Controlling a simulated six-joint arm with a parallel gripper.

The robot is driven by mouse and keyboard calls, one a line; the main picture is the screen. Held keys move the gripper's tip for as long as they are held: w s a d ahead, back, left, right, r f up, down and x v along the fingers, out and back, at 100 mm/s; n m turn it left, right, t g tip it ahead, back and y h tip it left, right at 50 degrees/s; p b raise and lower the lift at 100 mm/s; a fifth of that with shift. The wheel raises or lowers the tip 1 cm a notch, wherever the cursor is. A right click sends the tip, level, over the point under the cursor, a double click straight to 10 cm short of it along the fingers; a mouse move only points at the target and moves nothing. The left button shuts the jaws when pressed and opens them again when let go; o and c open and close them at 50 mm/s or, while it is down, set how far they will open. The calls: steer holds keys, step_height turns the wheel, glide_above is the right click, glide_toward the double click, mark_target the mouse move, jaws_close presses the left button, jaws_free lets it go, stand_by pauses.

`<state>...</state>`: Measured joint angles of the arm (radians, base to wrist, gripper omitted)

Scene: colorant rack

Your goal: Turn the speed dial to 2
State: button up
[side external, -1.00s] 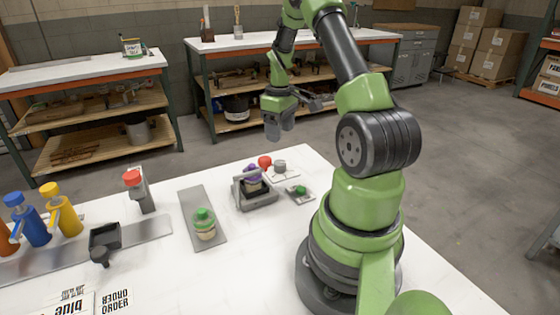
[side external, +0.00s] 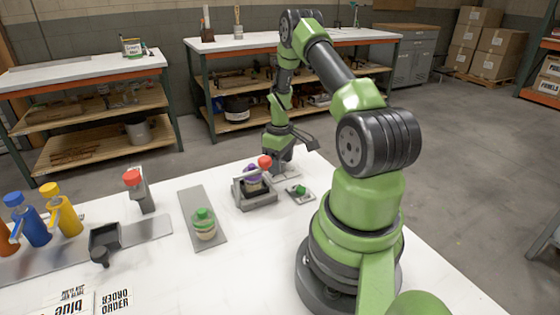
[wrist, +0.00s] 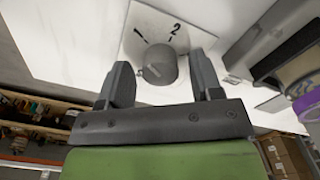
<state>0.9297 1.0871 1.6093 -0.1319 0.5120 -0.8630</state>
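The speed dial (wrist: 158,68) is a grey round knob on a white plate (wrist: 150,18) marked 1 and 2, seen in the wrist view. I cannot tell clearly which mark it points at. My gripper (wrist: 160,60) is open, one finger on each side of the dial, with gaps showing between fingers and knob. How deep the fingers reach around it is unclear. In the side view my gripper (side external: 279,164) points down over the dial's plate (side external: 287,175) and hides the dial.
Left of my gripper is a grey machine (side external: 256,200) holding a purple-capped container (side external: 253,176), with a red knob (side external: 265,162) close by. A green button (side external: 301,190) sits nearby. A green-capped jar (side external: 204,222) stands on a grey plate. Bottles and a red-topped dispenser (side external: 133,178) are farther left.

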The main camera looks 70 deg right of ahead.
steer(key=c, duration=0.8)
steer(key=shift+m, duration=0.4)
steer(key=m, duration=0.3)
steer(key=shift+m, duration=2.5)
steer(key=o, duration=0.9)
